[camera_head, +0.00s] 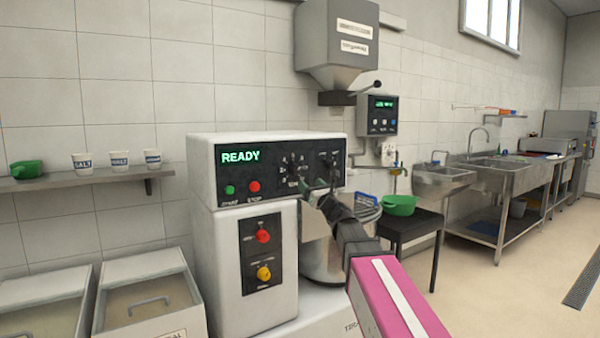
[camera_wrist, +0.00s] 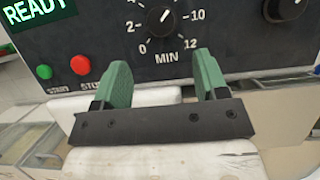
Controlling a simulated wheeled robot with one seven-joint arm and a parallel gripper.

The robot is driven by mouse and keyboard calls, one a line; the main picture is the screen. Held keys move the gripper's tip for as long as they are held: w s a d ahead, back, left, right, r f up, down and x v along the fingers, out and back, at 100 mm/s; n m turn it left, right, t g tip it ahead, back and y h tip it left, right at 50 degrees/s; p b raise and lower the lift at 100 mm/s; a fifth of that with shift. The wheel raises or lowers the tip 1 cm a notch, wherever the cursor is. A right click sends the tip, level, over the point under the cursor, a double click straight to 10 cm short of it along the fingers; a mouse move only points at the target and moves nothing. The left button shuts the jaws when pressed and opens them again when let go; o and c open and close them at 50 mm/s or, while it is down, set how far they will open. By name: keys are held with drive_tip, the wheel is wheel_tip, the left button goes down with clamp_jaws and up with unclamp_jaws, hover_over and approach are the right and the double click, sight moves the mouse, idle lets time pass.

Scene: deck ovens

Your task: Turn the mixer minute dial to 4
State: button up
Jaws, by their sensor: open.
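The minute dial (camera_wrist: 158,20) is a round black knob on the mixer's black control panel, cut off by the top edge of the wrist view. White marks 0, 2, 10 and 12 and the word MIN show around it. A small white pointer mark shows on the knob, tilted up and right; its exact reading is hard to tell. My gripper (camera_wrist: 161,68) is open and empty, its two green fingers apart just below the dial and not around it. In the head view my gripper (camera_head: 318,190) is in front of the panel (camera_head: 225,185) and hides part of the dial area.
A second knob (camera_wrist: 287,8) is right of the dial. Green start (camera_wrist: 44,72) and red stop (camera_wrist: 80,65) buttons are at its left. The display (camera_head: 240,156) reads READY. Red (camera_head: 263,236) and yellow (camera_head: 264,273) switches sit lower. A steel bowl (camera_head: 322,258) stands under the mixer head.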

sight(297, 170)
drive_tip(key=x, duration=1.1)
drive_tip(key=shift+d, duration=0.1)
drive_tip(key=c, duration=0.7)
